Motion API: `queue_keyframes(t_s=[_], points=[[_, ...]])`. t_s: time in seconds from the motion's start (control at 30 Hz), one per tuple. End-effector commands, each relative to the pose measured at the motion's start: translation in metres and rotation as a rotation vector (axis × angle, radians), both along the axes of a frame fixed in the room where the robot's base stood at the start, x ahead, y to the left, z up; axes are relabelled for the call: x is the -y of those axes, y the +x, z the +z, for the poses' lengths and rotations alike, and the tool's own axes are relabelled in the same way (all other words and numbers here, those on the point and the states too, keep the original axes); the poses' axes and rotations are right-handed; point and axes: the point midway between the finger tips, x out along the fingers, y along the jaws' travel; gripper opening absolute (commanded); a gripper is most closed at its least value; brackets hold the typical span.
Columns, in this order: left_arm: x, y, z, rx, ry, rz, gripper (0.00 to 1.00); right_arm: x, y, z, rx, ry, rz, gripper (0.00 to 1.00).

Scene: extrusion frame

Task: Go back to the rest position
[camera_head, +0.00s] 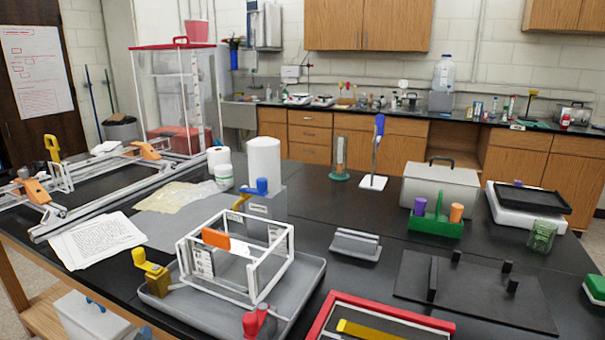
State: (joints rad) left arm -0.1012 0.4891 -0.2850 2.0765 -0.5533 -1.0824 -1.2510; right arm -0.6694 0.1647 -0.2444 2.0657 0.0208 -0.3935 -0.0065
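Neither of my grippers shows in the head view, and no part of my arms can be made out. A small white extrusion frame (254,286) stands in a grey tray (312,284) on the black bench. An orange piece (216,238) sits at the frame's upper left side, above a white block with dark markings. A yellow-handled clamp-like part (150,268) is at the tray's left edge. A red-handled part (256,321) is at the tray's front edge.
A red-rimmed tray (400,318) lies at the front. Right of it is a black plate with upright posts (480,290). A grey block (355,244), green caddy (436,226) and metal box (466,187) stand behind. Papers (97,240) and long rails (112,197) lie left.

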Motion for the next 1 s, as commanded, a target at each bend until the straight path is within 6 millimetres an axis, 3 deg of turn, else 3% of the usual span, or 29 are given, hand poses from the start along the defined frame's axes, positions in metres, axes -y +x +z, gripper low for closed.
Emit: queue_keyframes(t_s=[0.03,0.1,0.2,0.4,0.63,1.0], points=[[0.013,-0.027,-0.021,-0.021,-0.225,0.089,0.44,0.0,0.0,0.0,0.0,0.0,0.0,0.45],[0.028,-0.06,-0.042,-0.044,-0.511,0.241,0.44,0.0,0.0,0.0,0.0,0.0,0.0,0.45],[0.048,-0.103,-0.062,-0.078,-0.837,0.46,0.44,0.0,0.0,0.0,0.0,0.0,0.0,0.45],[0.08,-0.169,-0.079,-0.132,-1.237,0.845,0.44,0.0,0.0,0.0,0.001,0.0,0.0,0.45],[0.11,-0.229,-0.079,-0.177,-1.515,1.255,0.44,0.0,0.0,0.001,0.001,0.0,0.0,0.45],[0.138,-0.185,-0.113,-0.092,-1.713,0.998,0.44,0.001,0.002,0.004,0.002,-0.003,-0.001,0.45]])
